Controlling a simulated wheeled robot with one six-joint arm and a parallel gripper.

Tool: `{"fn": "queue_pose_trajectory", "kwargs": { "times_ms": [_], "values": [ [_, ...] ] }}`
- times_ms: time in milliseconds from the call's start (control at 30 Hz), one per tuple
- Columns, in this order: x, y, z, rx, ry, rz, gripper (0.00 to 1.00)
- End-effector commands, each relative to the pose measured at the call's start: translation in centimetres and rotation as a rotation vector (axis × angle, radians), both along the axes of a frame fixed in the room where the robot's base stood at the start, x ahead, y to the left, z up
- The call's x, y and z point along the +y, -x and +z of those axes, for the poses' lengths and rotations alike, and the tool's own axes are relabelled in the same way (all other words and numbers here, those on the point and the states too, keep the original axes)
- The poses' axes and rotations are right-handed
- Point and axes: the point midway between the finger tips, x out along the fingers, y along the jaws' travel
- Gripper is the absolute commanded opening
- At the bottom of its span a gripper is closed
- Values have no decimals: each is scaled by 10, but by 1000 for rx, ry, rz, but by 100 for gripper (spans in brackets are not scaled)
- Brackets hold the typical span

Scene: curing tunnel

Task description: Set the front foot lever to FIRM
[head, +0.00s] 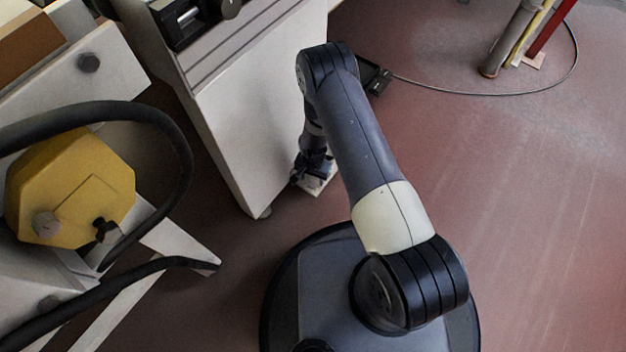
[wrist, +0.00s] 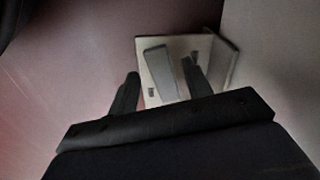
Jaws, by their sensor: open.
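The front foot lever (wrist: 164,76) is a grey tapered bar on a pale plate (wrist: 200,48) low beside a light wall in the wrist view. In the head view the pale plate (head: 322,184) shows at the floor by the cabinet's foot, mostly hidden behind my gripper (head: 308,172). In the wrist view my gripper (wrist: 161,70) is open, with one dark finger on each side of the lever. The right finger looks close to the lever; I cannot tell if it touches. A small dark slot shows on the plate; no FIRM marking is legible.
A pale cabinet (head: 255,110) stands close left of my arm. A yellow housing (head: 70,188) with black hoses is at the left. A dark box (head: 374,79) trails a thin cable (head: 480,93) across the floor towards upright posts (head: 512,40).

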Motion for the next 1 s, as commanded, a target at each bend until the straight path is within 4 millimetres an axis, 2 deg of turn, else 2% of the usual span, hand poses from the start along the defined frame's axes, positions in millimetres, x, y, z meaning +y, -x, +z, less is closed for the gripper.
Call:
{"fn": "queue_pose_trajectory", "kwargs": {
  "times_ms": [100, 433, 1000],
  "values": [
    [0, 0, -11, 0, 0, 0, 47],
    [0, 0, -13, 0, 0, 0, 47],
    [0, 0, -13, 0, 0, 0, 3]
  ]
}}
